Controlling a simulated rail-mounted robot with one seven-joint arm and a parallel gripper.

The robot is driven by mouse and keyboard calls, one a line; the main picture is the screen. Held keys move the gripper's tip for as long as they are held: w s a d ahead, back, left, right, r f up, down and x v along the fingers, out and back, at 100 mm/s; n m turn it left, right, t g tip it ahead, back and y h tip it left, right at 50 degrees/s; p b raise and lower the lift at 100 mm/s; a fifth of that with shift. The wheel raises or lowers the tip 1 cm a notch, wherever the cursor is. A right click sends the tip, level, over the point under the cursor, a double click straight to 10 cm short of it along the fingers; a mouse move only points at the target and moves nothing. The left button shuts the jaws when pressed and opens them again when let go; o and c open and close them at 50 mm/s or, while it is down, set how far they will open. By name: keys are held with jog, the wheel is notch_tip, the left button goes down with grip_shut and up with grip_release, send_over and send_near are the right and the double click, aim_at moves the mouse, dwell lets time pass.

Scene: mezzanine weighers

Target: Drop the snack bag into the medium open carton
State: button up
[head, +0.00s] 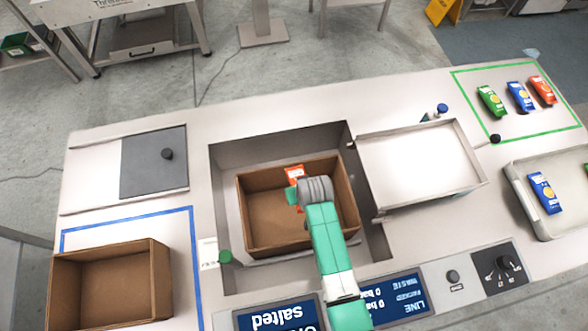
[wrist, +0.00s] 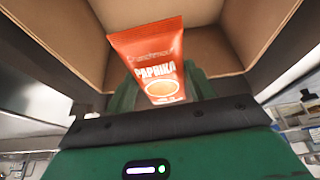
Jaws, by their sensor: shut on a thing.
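The orange-red snack bag (wrist: 158,62), printed PAPRIKA, is upright between the green fingers of my gripper (wrist: 163,88) in the wrist view. My gripper is shut on its lower part in that picture. In the head view a bit of the bag (head: 294,173) shows past my grey wrist, over the open brown carton (head: 258,244) in the sunken bay. The carton's walls (wrist: 235,30) rise around the bag in the wrist view. The carton's visible floor is empty. I cannot tell how high the bag is above it.
Another open carton (head: 112,252), empty, stands at the left inside a blue outline. A pale raised tray (head: 415,165) adjoins the bay's right side. Several snack bags lie in a green outline (head: 522,138) at the far right, and a blue one (head: 544,193) lies in a tray.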

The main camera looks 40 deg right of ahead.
notch_tip(320, 180, down, 6)
jog(key=b, duration=0.5)
jog(key=shift+r, duration=0.15)
jog(key=o, duration=1.1)
jog(key=shift+c, duration=0.2)
jog(key=p+v, duration=0.2)
jog(key=v, duration=0.5)
jog(key=shift+s+a+r, duration=0.15)
jog(key=shift+s+r, duration=0.05)
jog(key=shift+r, duration=0.15)
